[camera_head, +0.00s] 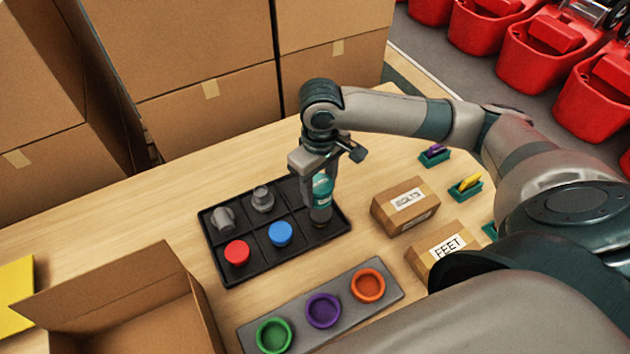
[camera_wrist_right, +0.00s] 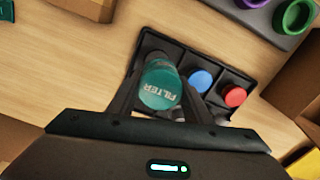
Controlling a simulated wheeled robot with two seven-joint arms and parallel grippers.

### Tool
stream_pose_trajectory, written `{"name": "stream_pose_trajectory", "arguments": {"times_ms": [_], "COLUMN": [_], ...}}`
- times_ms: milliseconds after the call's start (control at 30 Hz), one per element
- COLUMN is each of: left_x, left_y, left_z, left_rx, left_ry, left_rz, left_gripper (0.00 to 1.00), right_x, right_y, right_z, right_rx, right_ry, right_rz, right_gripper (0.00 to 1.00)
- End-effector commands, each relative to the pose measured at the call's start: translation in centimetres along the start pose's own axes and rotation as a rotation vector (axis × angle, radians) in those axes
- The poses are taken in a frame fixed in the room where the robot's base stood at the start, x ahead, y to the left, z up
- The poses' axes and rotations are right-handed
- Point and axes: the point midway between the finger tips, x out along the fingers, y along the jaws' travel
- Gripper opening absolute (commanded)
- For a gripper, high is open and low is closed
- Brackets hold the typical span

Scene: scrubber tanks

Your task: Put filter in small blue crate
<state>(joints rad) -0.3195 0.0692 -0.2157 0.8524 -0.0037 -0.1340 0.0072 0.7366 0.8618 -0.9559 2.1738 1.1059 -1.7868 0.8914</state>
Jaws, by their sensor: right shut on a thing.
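My right gripper (camera_head: 325,168) is shut on the filter, a teal cylinder (camera_head: 321,188) with a darker lower end. The filter stands roughly upright in or just above the right-end compartments of the black tray (camera_head: 290,266); I cannot tell if it touches the floor. In the right wrist view the teal end reading FILTER (camera_wrist_right: 160,84) sits between the fingers (camera_wrist_right: 160,100). I cannot make out a small blue crate in either view. My left gripper is not in view.
The black tray also holds a red cap (camera_head: 237,252), a blue cap (camera_head: 281,234) and two grey parts (camera_head: 262,198). Two cardboard boxes (camera_head: 405,206) stand to its right, an open carton (camera_head: 130,312) at front left. A grey holder (camera_head: 346,322) with coloured rings lies in front.

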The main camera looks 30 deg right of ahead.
Motion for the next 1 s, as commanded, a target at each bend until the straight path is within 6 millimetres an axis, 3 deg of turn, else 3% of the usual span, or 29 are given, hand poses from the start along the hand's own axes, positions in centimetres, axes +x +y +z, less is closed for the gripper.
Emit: {"name": "stream_pose_trajectory", "arguments": {"times_ms": [667,1000], "left_x": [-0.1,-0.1], "left_y": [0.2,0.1], "left_z": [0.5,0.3], "left_rx": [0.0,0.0], "left_ry": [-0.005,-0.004], "left_rz": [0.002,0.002], "left_gripper": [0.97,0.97], "right_x": [-0.3,-3.4], "right_y": [-0.2,-2.4], "right_z": [0.0,-1.1], "right_rx": [0.001,0.044], "right_ry": [0.002,0.016], "right_rz": [-0.002,-0.017], "right_gripper": [0.23,0.23]}}
